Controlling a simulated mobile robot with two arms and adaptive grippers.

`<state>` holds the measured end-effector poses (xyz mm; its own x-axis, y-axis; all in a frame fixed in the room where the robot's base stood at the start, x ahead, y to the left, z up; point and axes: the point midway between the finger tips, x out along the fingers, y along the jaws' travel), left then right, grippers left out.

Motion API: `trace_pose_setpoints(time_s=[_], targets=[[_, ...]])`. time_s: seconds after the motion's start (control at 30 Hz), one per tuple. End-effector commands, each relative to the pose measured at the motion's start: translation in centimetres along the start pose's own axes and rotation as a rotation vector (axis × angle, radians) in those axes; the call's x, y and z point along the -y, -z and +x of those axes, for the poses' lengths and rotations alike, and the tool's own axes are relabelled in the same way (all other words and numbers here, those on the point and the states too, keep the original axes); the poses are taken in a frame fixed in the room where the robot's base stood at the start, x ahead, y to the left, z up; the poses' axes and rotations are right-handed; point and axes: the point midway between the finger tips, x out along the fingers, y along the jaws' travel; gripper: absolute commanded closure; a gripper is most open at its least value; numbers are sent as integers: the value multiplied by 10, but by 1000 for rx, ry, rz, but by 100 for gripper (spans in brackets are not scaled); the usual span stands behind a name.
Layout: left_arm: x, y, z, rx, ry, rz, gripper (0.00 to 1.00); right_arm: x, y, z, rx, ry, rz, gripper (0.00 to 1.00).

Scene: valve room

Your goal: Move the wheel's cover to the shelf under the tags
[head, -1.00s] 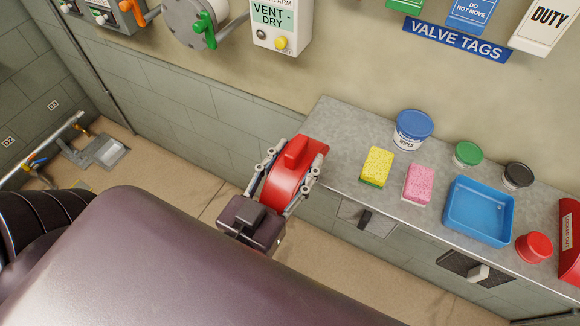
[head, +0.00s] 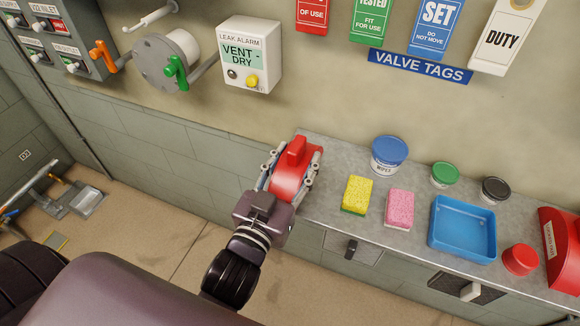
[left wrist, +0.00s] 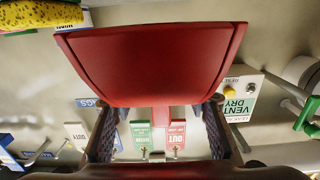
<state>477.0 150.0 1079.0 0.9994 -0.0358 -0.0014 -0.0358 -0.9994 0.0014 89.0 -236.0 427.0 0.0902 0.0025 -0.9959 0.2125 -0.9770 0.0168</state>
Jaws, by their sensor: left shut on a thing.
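The wheel's cover (head: 292,172) is a red, rounded shell with a raised grip on top. My left gripper (head: 290,167) is shut on it, with a finger along each side. They are at the left end of the grey shelf (head: 335,208), over or beside its edge; I cannot tell whether the cover touches the shelf. In the left wrist view the cover (left wrist: 150,62) fills the upper middle, between the fingers. The valve tags (head: 437,28) hang on the wall above the shelf, over a blue "VALVE TAGS" sign (head: 420,66). My right gripper is not in view.
On the shelf stand a wipes tub (head: 390,155), yellow sponge (head: 357,195), pink sponge (head: 400,208), blue tray (head: 462,229), green-lidded jar (head: 445,175), black-lidded jar (head: 495,190) and red-lidded jar (head: 520,260). A leak alarm box (head: 250,57) is on the wall. Bare shelf lies left of the sponges.

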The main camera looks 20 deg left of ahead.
Motion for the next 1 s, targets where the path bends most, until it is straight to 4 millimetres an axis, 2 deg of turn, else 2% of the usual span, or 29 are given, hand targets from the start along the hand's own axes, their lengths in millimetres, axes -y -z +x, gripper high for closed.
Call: trace_pose_setpoints(time_s=[0.5, 0.7, 1.0], targets=[[1, -2, 53, -3, 0, 1, 86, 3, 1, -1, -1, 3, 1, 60], [1, -22, 62, -1, 1, 0, 86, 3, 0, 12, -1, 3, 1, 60], [0, -35, 71, -1, 0, -1, 86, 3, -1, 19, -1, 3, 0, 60]])
